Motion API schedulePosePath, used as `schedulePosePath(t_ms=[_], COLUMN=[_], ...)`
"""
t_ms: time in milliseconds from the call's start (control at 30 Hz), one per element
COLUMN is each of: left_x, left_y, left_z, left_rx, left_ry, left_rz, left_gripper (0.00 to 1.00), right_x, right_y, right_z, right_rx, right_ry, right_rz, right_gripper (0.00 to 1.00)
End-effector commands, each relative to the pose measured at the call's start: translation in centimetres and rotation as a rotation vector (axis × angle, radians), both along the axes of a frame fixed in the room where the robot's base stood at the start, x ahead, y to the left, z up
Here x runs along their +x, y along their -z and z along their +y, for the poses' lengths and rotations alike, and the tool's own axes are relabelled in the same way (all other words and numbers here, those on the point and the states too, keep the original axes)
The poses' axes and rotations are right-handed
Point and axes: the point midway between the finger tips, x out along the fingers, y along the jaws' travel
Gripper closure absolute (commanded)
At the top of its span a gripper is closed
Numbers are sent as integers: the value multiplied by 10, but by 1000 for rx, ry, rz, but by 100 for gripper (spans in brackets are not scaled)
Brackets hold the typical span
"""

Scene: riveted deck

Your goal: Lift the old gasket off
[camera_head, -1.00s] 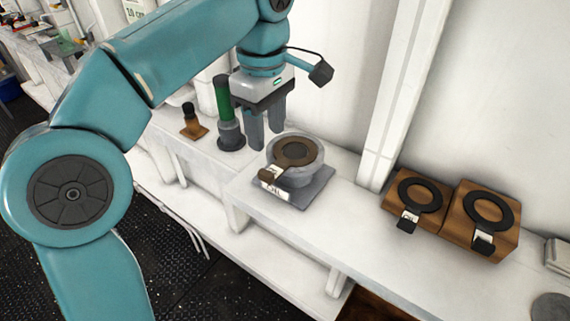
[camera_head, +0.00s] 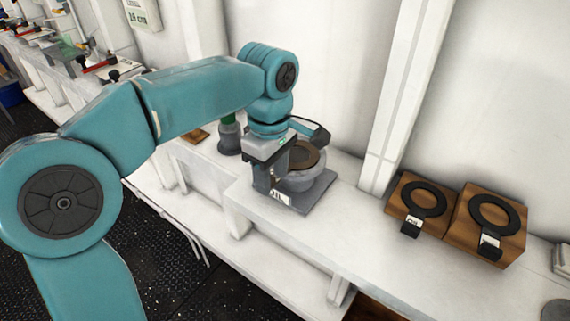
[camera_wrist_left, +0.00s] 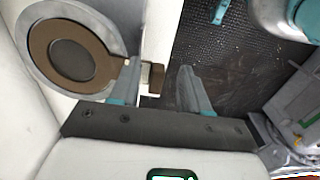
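The old gasket is a brown ring (camera_head: 304,157) lying on top of a round grey housing (camera_head: 312,181) on a grey base plate. In the left wrist view the gasket (camera_wrist_left: 40,45) lies flat at the upper left, with its brown tab (camera_wrist_left: 156,79) sticking out sideways. My left gripper (camera_head: 270,186) is down at the front left of the housing and hides the tab in the head view. In the left wrist view its fingers (camera_wrist_left: 159,70) are open, one on each side of the tab, with a gap on the right side. My right gripper is not in view.
Two wooden blocks (camera_head: 407,211) (camera_head: 462,238) with black rings and tabs stand to the right on the white bench. A dark cylinder (camera_head: 230,138) stands left of the housing. The bench (camera_head: 360,235) between housing and blocks is clear. A white upright (camera_head: 400,100) stands behind.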

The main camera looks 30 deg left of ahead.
Motion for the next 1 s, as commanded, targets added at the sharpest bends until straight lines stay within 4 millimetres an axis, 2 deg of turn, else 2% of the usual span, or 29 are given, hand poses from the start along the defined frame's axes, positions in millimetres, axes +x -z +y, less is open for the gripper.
schedulePosePath(t_ms=[33, 100, 133, 467, 633, 767, 1000], left_x=[0, 0, 0, 0, 1, 1, 1], left_y=[0, 0, 0, -1, -14, -42, -123], left_z=[0, 0, 0, 0, 0, -1, -1], left_rx=[0, 0, 0, 0, 0, 0, -1], left_ry=[0, 0, 0, 0, 0, 0, 1], left_rz=[0, 0, 0, 0, -3, -5, -5], left_gripper=[69, 92, 100, 100, 100, 100, 100], right_x=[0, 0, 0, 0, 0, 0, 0], right_y=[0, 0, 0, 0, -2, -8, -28], right_z=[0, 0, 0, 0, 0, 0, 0], right_rx=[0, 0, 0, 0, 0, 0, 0], right_ry=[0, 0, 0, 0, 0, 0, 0], right_rz=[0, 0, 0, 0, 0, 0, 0], right_gripper=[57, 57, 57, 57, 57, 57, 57])
